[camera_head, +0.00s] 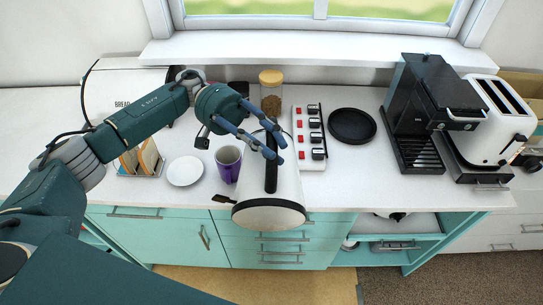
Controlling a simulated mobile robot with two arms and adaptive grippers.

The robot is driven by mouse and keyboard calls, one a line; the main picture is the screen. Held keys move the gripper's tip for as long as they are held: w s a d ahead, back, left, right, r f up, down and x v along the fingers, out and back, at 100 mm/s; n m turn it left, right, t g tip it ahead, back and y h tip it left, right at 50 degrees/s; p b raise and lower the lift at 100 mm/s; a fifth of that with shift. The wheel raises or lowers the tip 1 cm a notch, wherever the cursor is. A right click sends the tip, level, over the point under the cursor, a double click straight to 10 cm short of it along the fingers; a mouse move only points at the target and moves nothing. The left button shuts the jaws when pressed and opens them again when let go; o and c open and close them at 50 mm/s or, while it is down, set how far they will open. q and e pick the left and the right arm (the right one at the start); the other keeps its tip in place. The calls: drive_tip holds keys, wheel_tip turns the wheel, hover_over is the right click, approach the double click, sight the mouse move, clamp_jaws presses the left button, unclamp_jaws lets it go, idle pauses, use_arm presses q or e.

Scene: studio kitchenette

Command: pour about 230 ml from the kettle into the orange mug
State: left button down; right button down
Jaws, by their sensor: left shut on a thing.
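The kettle (284,187) is white with a black handle and a dark-edged round end turned toward me. It looks tilted, in front of the counter's front edge. My left gripper (276,149) is shut on the kettle at the top of its black handle. A purple mug (228,168) stands upright on the counter, just left of the kettle and apart from the gripper. I see no orange mug. The mug's inside is too small to read, and no stream of liquid shows. My right gripper is not in view.
A white saucer (185,171) and a toast rack (140,160) lie left of the mug. Behind are a yellow-lidded jar (271,92) and a white strip with red switches (309,138). A black plate (352,126), coffee machine (425,110) and toaster (492,120) stand right.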

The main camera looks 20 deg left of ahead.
sight(271, 174)
use_arm(q)
drive_tip(key=shift+m+t+y, duration=0.4)
drive_tip(key=shift+t+y, duration=0.1)
drive_tip(key=shift+s+d+f, duration=0.25)
drive_tip(key=shift+s, duration=0.45)
drive_tip(key=shift+s+d+f, duration=0.2)
drive_tip(key=shift+s+f, duration=0.1)
drive_tip(key=shift+s, duration=0.45)
drive_tip(key=shift+s+d+f, duration=0.25)
drive_tip(key=shift+s, duration=0.45)
drive_tip(key=shift+s+d+f, duration=0.15)
drive_tip(key=shift+s+f, duration=0.15)
drive_tip(key=shift+s, duration=0.1)
drive_tip(key=shift+w, duration=0.15)
